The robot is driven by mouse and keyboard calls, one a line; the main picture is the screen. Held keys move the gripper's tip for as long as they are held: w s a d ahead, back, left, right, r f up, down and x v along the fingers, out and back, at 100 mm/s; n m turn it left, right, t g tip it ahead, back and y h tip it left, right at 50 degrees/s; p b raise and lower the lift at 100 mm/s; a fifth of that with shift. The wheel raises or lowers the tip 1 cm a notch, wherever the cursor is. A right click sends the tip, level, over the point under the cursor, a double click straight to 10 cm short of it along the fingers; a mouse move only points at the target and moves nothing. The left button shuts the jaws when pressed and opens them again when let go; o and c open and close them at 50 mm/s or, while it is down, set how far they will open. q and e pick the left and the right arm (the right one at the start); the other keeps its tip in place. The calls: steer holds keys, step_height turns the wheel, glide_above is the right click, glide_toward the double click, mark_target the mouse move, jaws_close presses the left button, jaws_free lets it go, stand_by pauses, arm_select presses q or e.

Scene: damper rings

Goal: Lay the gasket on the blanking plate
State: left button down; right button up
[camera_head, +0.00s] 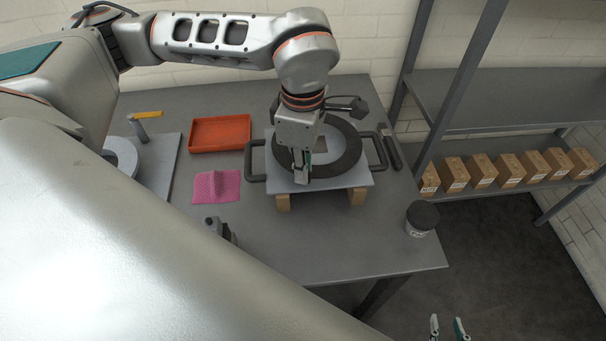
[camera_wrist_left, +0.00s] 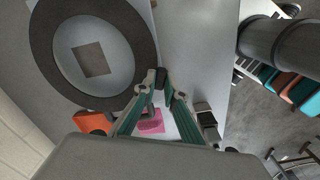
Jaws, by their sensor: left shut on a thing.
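The gasket, a flat dark ring (camera_head: 347,158), is over the blanking plate (camera_head: 345,180), a pale grey square plate with a dark handle on each side. My left gripper (camera_head: 303,178) is shut on the ring's near left rim; the left wrist view shows the fingertips (camera_wrist_left: 162,84) at the ring's edge (camera_wrist_left: 143,42). The plate's grey face and a brown square (camera_wrist_left: 92,59) show through the ring. Whether the ring touches the plate or hangs just above it I cannot tell. My right gripper (camera_head: 448,328) is empty at the bottom right, fingertips apart.
The plate rests on wooden blocks (camera_head: 357,196) on the grey table (camera_head: 290,245). An orange tray (camera_head: 220,134), a pink cloth (camera_head: 216,187) and a dark-lidded jar (camera_head: 421,218) stand around it. A shelf (camera_head: 505,180) with several cardboard boxes is at the right.

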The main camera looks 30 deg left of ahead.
arm_select(q)
steer(key=shift+f, duration=1.45)
steer(key=shift+f, duration=0.1)
steer(key=c, duration=2.1)
jaws_free()
step_height(320, 180, up, 12)
steer(key=b, duration=0.1)
